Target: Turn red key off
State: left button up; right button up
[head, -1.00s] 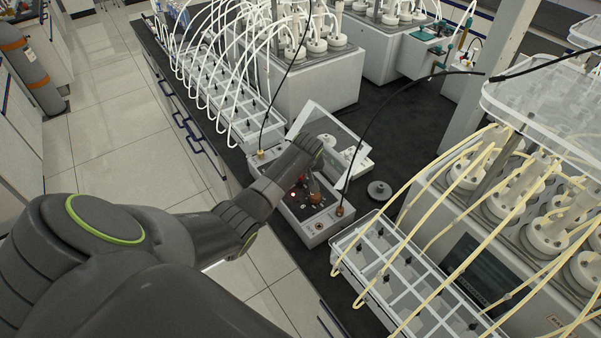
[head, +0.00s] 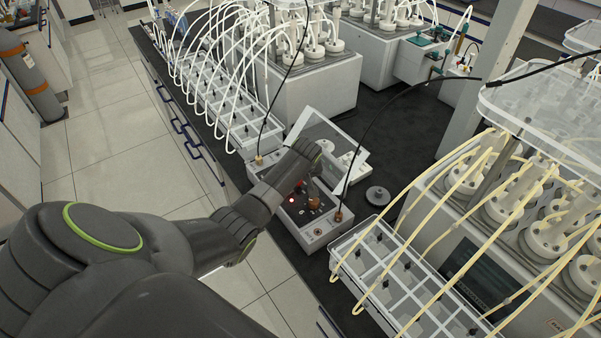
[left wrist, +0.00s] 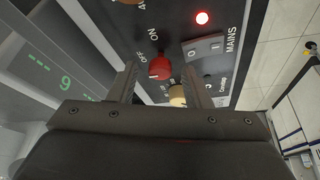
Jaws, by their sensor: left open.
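The red key (left wrist: 160,68) is a round red knob on the dark panel of the control box (head: 318,233), with ON and OFF printed beside it. In the left wrist view it sits between the two fingers of my left gripper (left wrist: 161,72). The gripper is open, with a finger on each side of the knob and a visible gap to the right finger; I cannot tell whether the left finger touches. In the head view my left arm reaches over the box and hides part of its panel. My right gripper is out of view.
A lit red lamp (left wrist: 203,18) and the MAINS switch (left wrist: 203,49) are close by on the panel. A yellowish knob (left wrist: 177,95) is partly hidden near the fingers. Racks with white tubes (head: 228,100) and yellow tubes (head: 385,285) flank the box. A black cable arches above it.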

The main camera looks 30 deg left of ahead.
pick_arm(q)
jog(key=b+v, duration=0.3)
jog(key=v, duration=1.4)
jog(key=shift+r, duration=0.25)
jog(key=shift+a+f, duration=0.1)
